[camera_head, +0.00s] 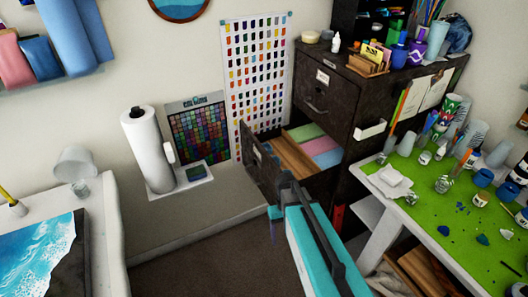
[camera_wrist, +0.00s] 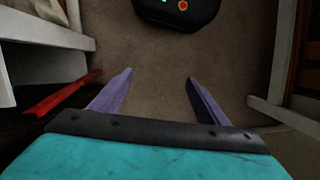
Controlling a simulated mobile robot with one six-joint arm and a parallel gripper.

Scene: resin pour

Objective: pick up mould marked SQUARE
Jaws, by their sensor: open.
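No marking reading SQUARE can be made out in either view. My gripper (camera_wrist: 158,84) is open and empty, with two purple fingers apart over bare brown floor in the wrist view. In the head view my teal arm reaches up from the bottom middle, and the gripper is in front of the open drawer, left of the green table and well apart from the white piece.
An open drawer (camera_head: 262,172) of the dark cabinet (camera_head: 338,100) holds wooden, green, pink and blue pieces. The green table (camera_head: 436,212) carries cups, bottles and paint blobs. A paper roll (camera_head: 147,150) stands on a wall shelf. A white table (camera_head: 103,215) with a sea picture stands left. The floor between is clear.

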